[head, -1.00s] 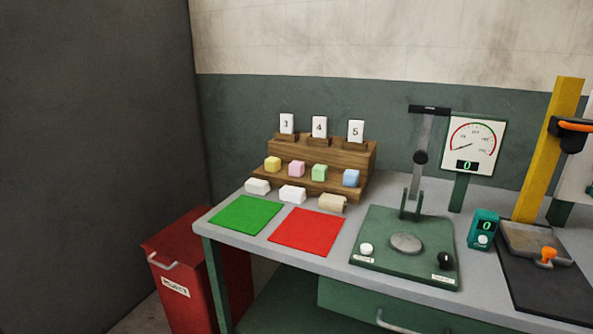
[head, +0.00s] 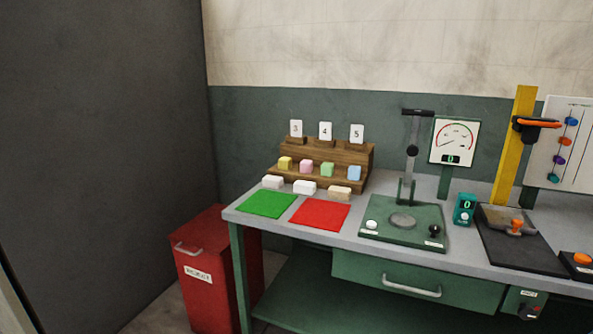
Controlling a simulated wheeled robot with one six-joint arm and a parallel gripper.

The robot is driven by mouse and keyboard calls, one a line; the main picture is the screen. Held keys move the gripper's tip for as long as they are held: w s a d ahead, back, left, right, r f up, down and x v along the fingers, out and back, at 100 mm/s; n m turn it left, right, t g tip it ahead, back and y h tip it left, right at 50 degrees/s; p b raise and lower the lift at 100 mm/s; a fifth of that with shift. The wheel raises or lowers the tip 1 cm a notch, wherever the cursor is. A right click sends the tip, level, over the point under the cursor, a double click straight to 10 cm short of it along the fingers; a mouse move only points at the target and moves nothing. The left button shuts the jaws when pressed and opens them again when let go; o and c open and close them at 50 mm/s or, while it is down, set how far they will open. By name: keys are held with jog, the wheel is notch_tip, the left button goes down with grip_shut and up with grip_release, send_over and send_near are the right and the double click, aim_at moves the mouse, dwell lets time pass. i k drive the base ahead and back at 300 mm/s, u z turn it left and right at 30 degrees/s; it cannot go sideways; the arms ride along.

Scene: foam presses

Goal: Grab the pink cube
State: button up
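The pink cube (head: 306,166) sits on the lower step of a wooden stepped rack (head: 345,158) at the back left of the workbench. It stands between a yellow cube (head: 285,163) on its left and a green cube (head: 327,169) on its right. A blue cube (head: 354,173) is at the right end of the same row. My gripper is not in the head view.
White blocks (head: 304,187) and a tan block (head: 340,192) lie before the rack. Green (head: 267,204) and red (head: 320,214) mats lie in front. A lever press (head: 403,222) stands right. A red reject bin (head: 212,270) stands on the floor left of the bench (head: 345,240).

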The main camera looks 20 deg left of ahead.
aim_at(306, 166)
jog(key=u, duration=0.65)
jog(key=i, duration=0.6)
jog(key=u, duration=1.3)
jog(key=i, duration=1.5)
jog(key=z, duration=0.7)
jog(key=i, duration=0.95)
jog(key=z, duration=0.75)
